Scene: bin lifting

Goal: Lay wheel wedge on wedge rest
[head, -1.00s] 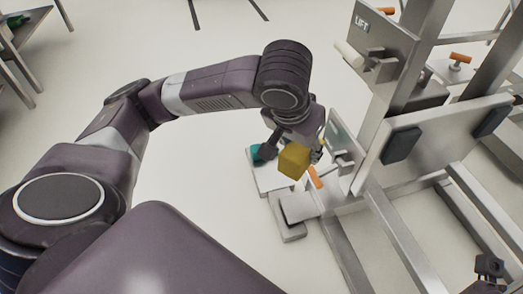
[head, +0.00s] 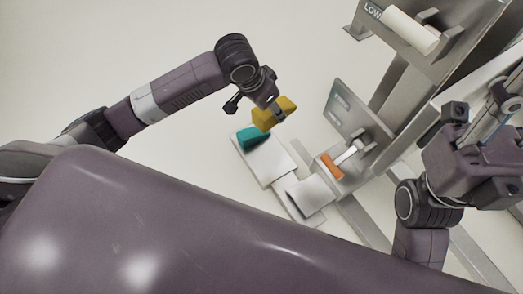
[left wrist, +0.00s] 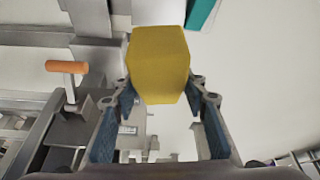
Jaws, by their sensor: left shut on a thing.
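The yellow wheel wedge (head: 264,119) is in my left gripper (head: 277,109), held in the air above the floor. The left wrist view shows the yellow wedge (left wrist: 158,62) between the blue-padded fingers of my left gripper (left wrist: 158,105). Below it in the head view is a pale flat plate (head: 272,168), which looks like the wedge rest. The teal block also shows at the top of the left wrist view (left wrist: 201,12). My right gripper (head: 508,95) is at the right; its fingers are unclear.
A steel lift frame (head: 400,90) stands at the right, with a white-handled lever (head: 410,30) and an orange-gripped lever (head: 332,167). A grey pedal-like plate (head: 308,195) adjoins the pale plate. The floor at upper left is clear.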

